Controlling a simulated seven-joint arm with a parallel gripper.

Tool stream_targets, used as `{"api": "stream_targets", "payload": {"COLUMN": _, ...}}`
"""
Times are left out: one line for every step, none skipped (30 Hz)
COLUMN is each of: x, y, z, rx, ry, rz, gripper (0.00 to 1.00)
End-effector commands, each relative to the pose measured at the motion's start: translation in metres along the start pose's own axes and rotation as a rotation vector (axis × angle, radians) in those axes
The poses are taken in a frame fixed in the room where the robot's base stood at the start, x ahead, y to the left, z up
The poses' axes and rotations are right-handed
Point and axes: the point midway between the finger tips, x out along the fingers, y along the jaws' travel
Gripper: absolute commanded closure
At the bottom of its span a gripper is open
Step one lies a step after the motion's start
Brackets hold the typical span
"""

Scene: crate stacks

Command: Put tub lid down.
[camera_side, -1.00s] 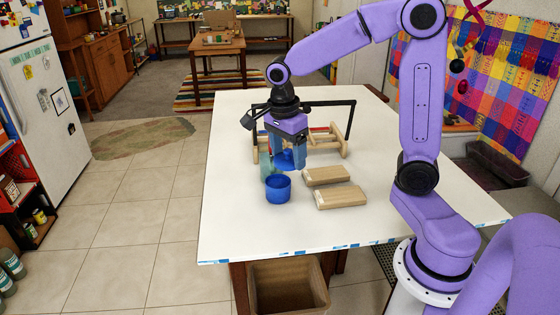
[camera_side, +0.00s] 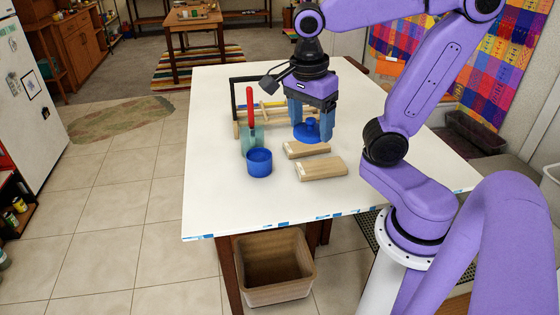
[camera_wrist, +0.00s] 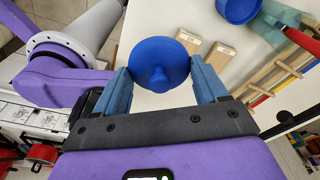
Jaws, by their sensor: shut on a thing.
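The blue tub lid (camera_side: 308,135), a round disc with a knob, is held between the two fingers of my gripper (camera_side: 312,122). It hangs above the table, behind the wooden blocks in the side view. In the wrist view the lid (camera_wrist: 158,62) spans the space between the fingertips (camera_wrist: 163,78), knob toward the camera. The blue tub (camera_side: 259,164) stands uncovered on the table, left of the lid in the side view. It shows at the top edge of the wrist view (camera_wrist: 238,10).
Two wooden blocks (camera_side: 320,169) (camera_side: 305,149) lie on the white table (camera_side: 225,205). A teal cup (camera_side: 252,140) with a red-handled tool (camera_side: 250,105) stands behind the tub. A wooden rack (camera_side: 272,111) is at the back. The table's front is clear.

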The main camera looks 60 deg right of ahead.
Motion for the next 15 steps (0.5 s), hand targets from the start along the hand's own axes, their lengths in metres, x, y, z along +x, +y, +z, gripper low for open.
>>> {"api": "stream_targets", "payload": {"x": 0.003, "y": 0.01, "z": 0.007, "rx": -0.006, "ry": -0.002, "rz": -0.001, "gripper": 0.56}}
{"api": "stream_targets", "payload": {"x": 0.005, "y": 0.016, "z": 0.01, "rx": -0.004, "ry": -0.003, "rz": -0.001, "gripper": 0.56}}
{"api": "stream_targets", "payload": {"x": 0.008, "y": 0.025, "z": 0.015, "rx": 0.002, "ry": -0.004, "rz": 0.0, "gripper": 0.56}}
{"api": "stream_targets", "payload": {"x": 0.01, "y": 0.031, "z": 0.018, "rx": 0.006, "ry": -0.004, "rz": 0.001, "gripper": 0.56}}
{"api": "stream_targets", "payload": {"x": 0.013, "y": 0.036, "z": 0.02, "rx": 0.011, "ry": -0.005, "rz": 0.001, "gripper": 0.56}}
{"api": "stream_targets", "payload": {"x": 0.016, "y": 0.044, "z": 0.023, "rx": 0.015, "ry": -0.004, "rz": 0.001, "gripper": 0.56}}
{"api": "stream_targets", "payload": {"x": 0.018, "y": 0.049, "z": 0.025, "rx": 0.02, "ry": -0.003, "rz": 0.002, "gripper": 0.56}}
{"api": "stream_targets", "payload": {"x": 0.021, "y": 0.053, "z": 0.026, "rx": 0.024, "ry": -0.003, "rz": 0.002, "gripper": 0.56}}
{"api": "stream_targets", "payload": {"x": 0.024, "y": 0.059, "z": 0.028, "rx": 0.029, "ry": -0.002, "rz": 0.004, "gripper": 0.56}}
{"api": "stream_targets", "payload": {"x": 0.026, "y": 0.063, "z": 0.029, "rx": 0.034, "ry": -0.002, "rz": 0.004, "gripper": 0.56}}
{"api": "stream_targets", "payload": {"x": 0.028, "y": 0.066, "z": 0.03, "rx": 0.037, "ry": -0.002, "rz": 0.005, "gripper": 0.56}}
{"api": "stream_targets", "payload": {"x": 0.03, "y": 0.07, "z": 0.03, "rx": 0.043, "ry": -0.001, "rz": 0.006, "gripper": 0.56}}
{"api": "stream_targets", "payload": {"x": 0.032, "y": 0.072, "z": 0.031, "rx": 0.045, "ry": -0.001, "rz": 0.006, "gripper": 0.56}}
{"api": "stream_targets", "payload": {"x": 0.033, "y": 0.074, "z": 0.031, "rx": 0.049, "ry": 0.0, "rz": 0.007, "gripper": 0.56}}
{"api": "stream_targets", "payload": {"x": 0.034, "y": 0.075, "z": 0.032, "rx": 0.052, "ry": 0.001, "rz": 0.007, "gripper": 0.56}}
